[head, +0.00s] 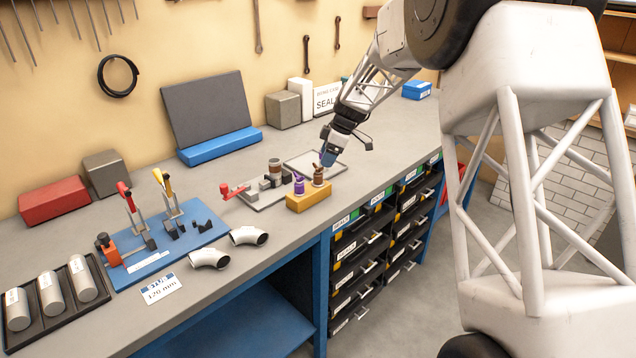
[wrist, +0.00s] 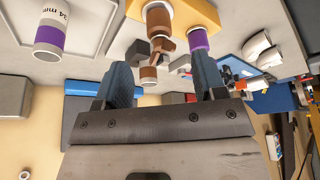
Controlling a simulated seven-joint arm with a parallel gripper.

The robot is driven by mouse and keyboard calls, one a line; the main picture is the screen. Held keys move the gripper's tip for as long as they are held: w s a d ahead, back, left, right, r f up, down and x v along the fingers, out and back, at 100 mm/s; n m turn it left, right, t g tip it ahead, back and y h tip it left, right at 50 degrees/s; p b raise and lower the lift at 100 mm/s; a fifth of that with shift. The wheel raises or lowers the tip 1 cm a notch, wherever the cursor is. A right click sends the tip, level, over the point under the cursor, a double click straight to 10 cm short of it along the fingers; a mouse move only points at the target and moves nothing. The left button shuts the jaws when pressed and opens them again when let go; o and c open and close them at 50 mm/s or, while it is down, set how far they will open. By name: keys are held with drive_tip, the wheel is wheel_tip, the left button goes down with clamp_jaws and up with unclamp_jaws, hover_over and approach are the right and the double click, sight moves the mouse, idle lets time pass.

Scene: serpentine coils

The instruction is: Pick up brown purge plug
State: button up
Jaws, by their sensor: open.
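The brown purge plug (head: 318,177) stands upright on the yellow block (head: 312,198), to the right of a purple plug (head: 299,186). My gripper (head: 327,161) is open, just above and behind the brown plug and close to it. In the wrist view, the brown plug (wrist: 158,22) lies beyond and roughly between my two blue fingers (wrist: 163,70). The purple plug (wrist: 198,40) is near the right finger's tip there. No contact shows, and the exact gap to the brown plug is hard to tell.
A grey fixture with a red-handled clamp (head: 232,190) and a brown-and-grey cylinder (head: 275,172) stands left of the block. A blue clamp board (head: 165,255) and pipe elbows (head: 210,258) are further left. The wrist view shows a purple-banded cylinder (wrist: 50,38).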

sight(319, 171)
drive_tip(key=shift+x, duration=0.95)
drive_tip(key=shift+x, duration=2.6)
drive_tip(key=c, duration=1.1)
